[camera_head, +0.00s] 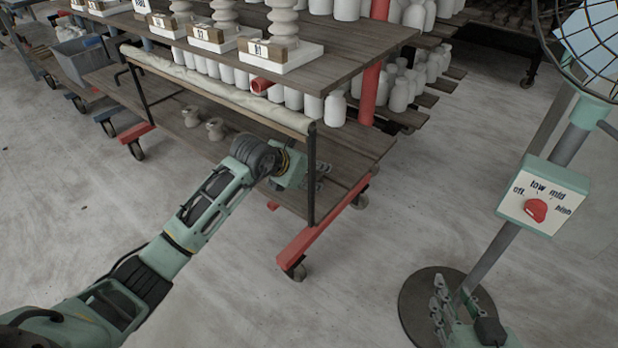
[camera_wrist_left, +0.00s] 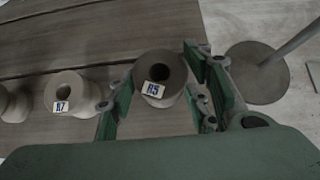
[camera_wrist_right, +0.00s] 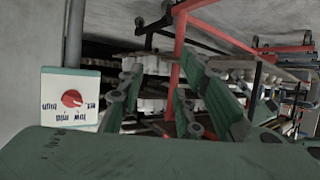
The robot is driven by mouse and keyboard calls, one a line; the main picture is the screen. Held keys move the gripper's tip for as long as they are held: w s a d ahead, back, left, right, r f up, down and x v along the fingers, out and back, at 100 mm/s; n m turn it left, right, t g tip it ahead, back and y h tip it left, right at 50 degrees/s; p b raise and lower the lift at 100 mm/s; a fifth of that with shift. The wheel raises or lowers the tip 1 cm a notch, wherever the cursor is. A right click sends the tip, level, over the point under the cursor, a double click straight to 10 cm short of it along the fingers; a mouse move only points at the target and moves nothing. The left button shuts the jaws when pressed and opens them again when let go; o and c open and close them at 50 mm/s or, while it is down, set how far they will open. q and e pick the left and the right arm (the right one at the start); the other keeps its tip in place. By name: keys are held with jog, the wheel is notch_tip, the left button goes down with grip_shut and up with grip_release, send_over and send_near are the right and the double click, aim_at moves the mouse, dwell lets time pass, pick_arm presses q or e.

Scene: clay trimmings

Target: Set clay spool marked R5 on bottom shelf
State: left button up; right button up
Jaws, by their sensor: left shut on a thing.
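The grey clay spool marked R5 (camera_wrist_left: 162,66) shows its open end and white label in the left wrist view. My left gripper (camera_wrist_left: 160,80) is shut on it, with a green finger on each side. In the head view my left gripper (camera_head: 300,172) is at the right end of the bottom shelf (camera_head: 237,141), below the upper shelf; the spool is hidden there. I cannot tell whether the spool touches the shelf boards. My right gripper (camera_head: 442,300) is low at the right, by the fan stand. In the right wrist view the right gripper (camera_wrist_right: 170,88) is open and empty.
A spool marked R7 (camera_wrist_left: 65,92) and another spool (camera_wrist_left: 14,103) stand in a row left of R5. A cart post (camera_head: 311,178) and a pale roll (camera_head: 215,88) border the shelf front. A fan stand with a control box (camera_head: 543,196) stands at the right.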

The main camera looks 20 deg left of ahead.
pick_arm(q)
jog(key=shift+s+f, duration=0.1)
jog(key=shift+f, duration=0.6)
pick_arm(e)
jog(key=shift+w+a+r+t, duration=0.15)
jog(key=shift+w+r+t, duration=0.2)
jog(key=shift+r, duration=0.25)
jog(key=shift+w+a+r+t, duration=0.15)
jog(key=shift+w+r+t, duration=0.2)
jog(key=shift+r, duration=0.2)
pick_arm(q)
jog(key=shift+f, duration=0.1)
pick_arm(e)
jog(key=shift+r, duration=0.15)
pick_arm(q)
jog(key=o, duration=1.5)
pick_arm(e)
jog(key=shift+r, duration=0.1)
